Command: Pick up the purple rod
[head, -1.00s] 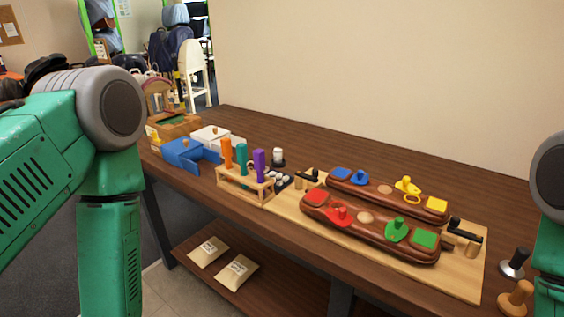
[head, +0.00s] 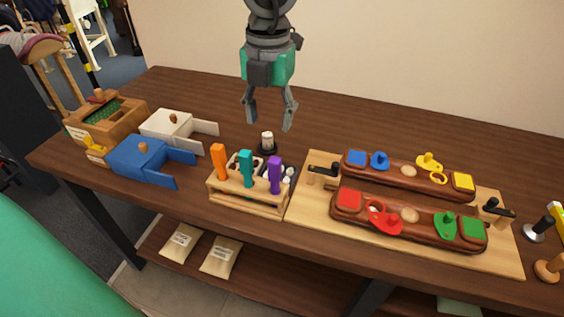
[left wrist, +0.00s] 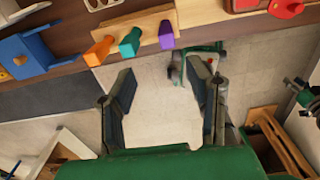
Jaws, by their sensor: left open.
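The purple rod (head: 275,175) stands upright in the right end of a small wooden rack (head: 247,202), beside a teal rod (head: 246,169) and an orange rod (head: 219,162). My left gripper (head: 270,122) is open and empty, pointing down, higher in the picture than the purple rod and apart from it. In the left wrist view, the open fingers (left wrist: 162,85) spread wide, with the purple rod (left wrist: 166,34) beyond them near the top. My right gripper is not seen.
A blue box (head: 140,163) and a white box (head: 172,130) stand left of the rack. A wooden board (head: 305,205) with two brown saddle-like pieces lies right of it. A small dark stand with a white top (head: 267,142) is behind the rack. The table's back is clear.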

